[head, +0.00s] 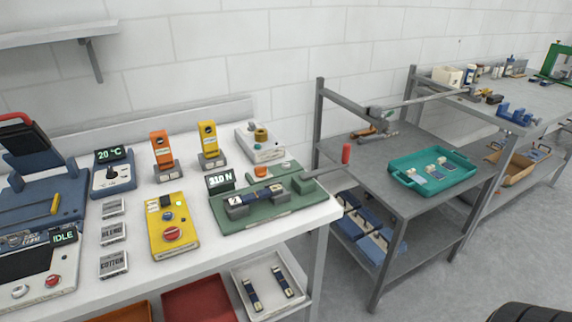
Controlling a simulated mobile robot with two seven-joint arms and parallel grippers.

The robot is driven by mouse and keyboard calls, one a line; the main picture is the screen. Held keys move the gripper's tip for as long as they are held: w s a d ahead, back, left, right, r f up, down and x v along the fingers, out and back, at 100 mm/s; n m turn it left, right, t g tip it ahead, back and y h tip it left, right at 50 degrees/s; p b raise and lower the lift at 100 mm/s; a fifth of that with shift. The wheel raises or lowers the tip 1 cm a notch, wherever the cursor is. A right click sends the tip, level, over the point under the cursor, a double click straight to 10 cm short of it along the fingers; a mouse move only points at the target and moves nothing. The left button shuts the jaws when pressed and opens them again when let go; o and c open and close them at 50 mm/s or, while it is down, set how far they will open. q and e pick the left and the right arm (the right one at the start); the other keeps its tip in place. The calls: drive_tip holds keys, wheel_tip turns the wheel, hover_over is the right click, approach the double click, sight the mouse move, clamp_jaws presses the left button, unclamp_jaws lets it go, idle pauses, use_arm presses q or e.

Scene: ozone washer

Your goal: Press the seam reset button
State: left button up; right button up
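No label I can read says seam reset, so I cannot tell which button it is. A yellow control box (170,243) on the white table carries a round red button (172,234) and smaller controls above it. A grey and blue machine (25,262) with an IDLE display (63,237) at the left has another red button (52,281). A green fixture (285,208) with a display that seems to read 310 N (220,181) stands right of the yellow box. Neither of my grippers is in view.
Cards labelled BLEND (112,233) and COTTON (113,264) lie left of the yellow box. A grey shelf table (385,157) with a teal tray (403,178) stands to the right, with grey floor between.

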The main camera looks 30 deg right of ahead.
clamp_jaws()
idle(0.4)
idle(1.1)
